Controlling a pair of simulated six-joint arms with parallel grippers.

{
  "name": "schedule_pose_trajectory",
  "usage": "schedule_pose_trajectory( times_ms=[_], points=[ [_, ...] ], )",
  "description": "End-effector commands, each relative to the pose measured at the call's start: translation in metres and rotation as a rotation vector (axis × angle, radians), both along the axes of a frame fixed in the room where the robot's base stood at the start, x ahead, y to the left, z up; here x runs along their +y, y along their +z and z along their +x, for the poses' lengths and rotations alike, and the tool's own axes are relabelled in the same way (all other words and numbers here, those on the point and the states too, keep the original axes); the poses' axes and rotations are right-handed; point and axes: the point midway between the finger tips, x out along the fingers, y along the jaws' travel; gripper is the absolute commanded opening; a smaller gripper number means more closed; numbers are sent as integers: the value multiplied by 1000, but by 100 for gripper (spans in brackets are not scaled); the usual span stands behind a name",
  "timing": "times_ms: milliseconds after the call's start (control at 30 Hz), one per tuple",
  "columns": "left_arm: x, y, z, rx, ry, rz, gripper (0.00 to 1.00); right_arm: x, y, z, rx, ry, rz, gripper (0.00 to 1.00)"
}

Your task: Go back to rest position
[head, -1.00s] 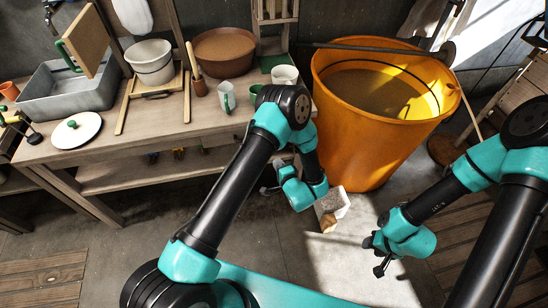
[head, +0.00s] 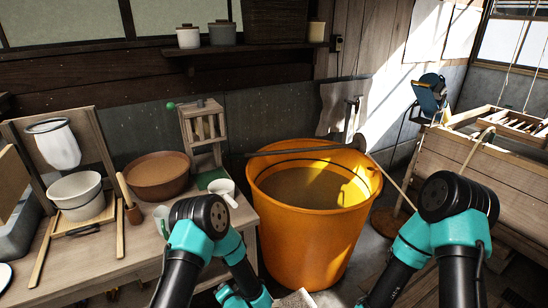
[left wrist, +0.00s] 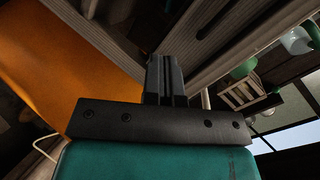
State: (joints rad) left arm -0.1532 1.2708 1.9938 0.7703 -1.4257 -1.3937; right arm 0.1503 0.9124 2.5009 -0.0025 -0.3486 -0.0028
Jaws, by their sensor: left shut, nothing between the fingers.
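My left gripper (left wrist: 165,77) shows in the left wrist view, where its two dark fingers are together with nothing between them. In the head view my left arm reaches down in front of the bench, and its gripper is cut off by the bottom edge. My right arm stands at the lower right of the head view, bent at the elbow, and its gripper is out of the picture. The large orange tub (head: 301,245) stands between the two arms on the floor. It also fills the left of the left wrist view (left wrist: 85,70).
The wooden bench (head: 85,263) at left carries a white bucket (head: 78,195), a brown bowl (head: 158,177) and cups. A long-handled tool (head: 300,150) lies across the tub's rim. A wooden vat (head: 490,185) stands at right. A pale object (head: 297,299) is cut off at bottom.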

Motion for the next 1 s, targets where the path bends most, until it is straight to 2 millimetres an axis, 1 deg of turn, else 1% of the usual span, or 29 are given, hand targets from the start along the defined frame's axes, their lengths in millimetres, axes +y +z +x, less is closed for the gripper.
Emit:
schedule_pose_trajectory(
  times_ms=[33, 167, 267, 367, 467, 567, 600, 700, 800, 900, 1000],
  points=[
    [7, -3, -4, 17, -3, -98, 0, 0, 0, 0, 0, 0, 0, 43],
    [15, -13, -20, 82, 6, -376, 0, 0, 0, 0, 0, 0, 0, 43],
    [19, -17, -39, 153, 37, -574, 0, 0, 0, 0, 0, 0, 0, 43],
    [22, -19, -62, 241, 90, -758, 0, 0, 0, 0, 0, 0, 0, 43],
    [25, -19, -91, 346, 164, -922, 0, 0, 0, 0, 0, 0, 0, 43],
    [28, -15, -124, 463, 260, -1061, 0, 0, 0, 0, 0, 0, 0, 43],
    [29, -12, -138, 511, 303, -1110, 0, 0, 0, 0, 0, 0, 0, 43],
    [32, -5, -172, 624, 412, -1199, 0, 0, 0, 0, 0, 0, 0, 43],
    [35, 2, -197, 709, 498, -1247, 0, 0, 0, 0, 0, 0, 0, 43],
    [36, 5, -210, 755, 546, -1267, 0, 0, 0, 0, 0, 0, 0, 43],
    [36, 6, -214, 767, 561, -1272, 0, 0, 0, 0, 0, 0, 0, 43]
  ],
)
